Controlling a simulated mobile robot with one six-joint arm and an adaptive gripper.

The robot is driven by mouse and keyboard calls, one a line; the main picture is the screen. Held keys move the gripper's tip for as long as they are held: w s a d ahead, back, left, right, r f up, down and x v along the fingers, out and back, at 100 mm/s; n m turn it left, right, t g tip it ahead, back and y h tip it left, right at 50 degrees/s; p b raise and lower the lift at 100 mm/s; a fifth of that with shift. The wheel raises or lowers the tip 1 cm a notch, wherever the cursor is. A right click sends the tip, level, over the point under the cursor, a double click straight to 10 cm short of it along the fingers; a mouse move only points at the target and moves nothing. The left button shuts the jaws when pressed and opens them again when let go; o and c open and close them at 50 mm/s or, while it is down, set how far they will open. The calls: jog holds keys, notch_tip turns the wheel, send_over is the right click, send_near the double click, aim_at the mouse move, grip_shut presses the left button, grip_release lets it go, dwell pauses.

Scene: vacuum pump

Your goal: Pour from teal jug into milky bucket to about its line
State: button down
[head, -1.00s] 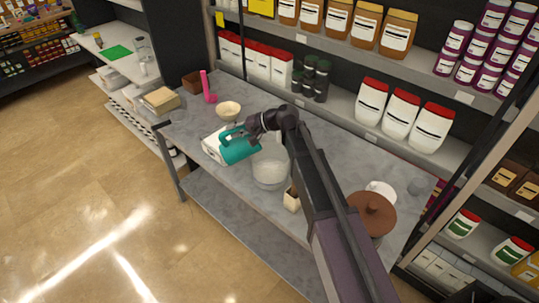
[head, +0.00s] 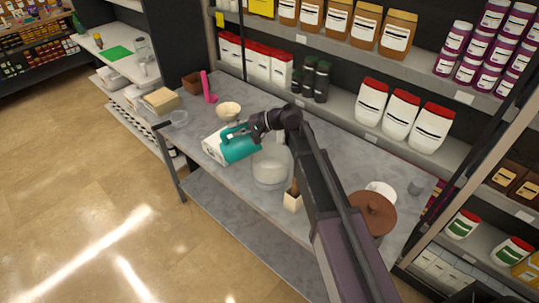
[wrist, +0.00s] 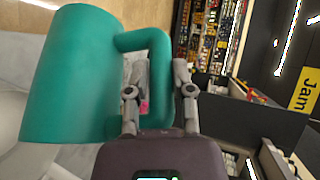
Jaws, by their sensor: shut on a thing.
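The teal jug (head: 241,150) is held above the table, just left of and close to the milky bucket (head: 270,168). It looks tilted, with its body leaning toward the bucket. My gripper (head: 254,133) is shut on its handle; the wrist view shows the fingers (wrist: 158,90) at the handle loop beside the large teal body (wrist: 75,75). The bucket stands upright on the table, translucent and pale, partly behind my arm. Its line and its fill level cannot be made out. No stream is clearly visible, and the jug's inside is hidden.
A white carton (head: 213,146) stands left of the jug, and a cream bowl (head: 229,110) behind it. A small beige box (head: 292,201) stands right of the bucket near the front edge. A brown lidded pot (head: 371,214) stands at the right. Stocked shelves rise behind.

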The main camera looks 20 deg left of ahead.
jog(key=shift+w+d, duration=0.1)
jog(key=shift+w, duration=0.1)
jog(key=shift+d+r, duration=0.1)
jog(key=shift+d, duration=0.05)
jog(key=shift+w, duration=0.2)
jog(key=shift+d, duration=0.1)
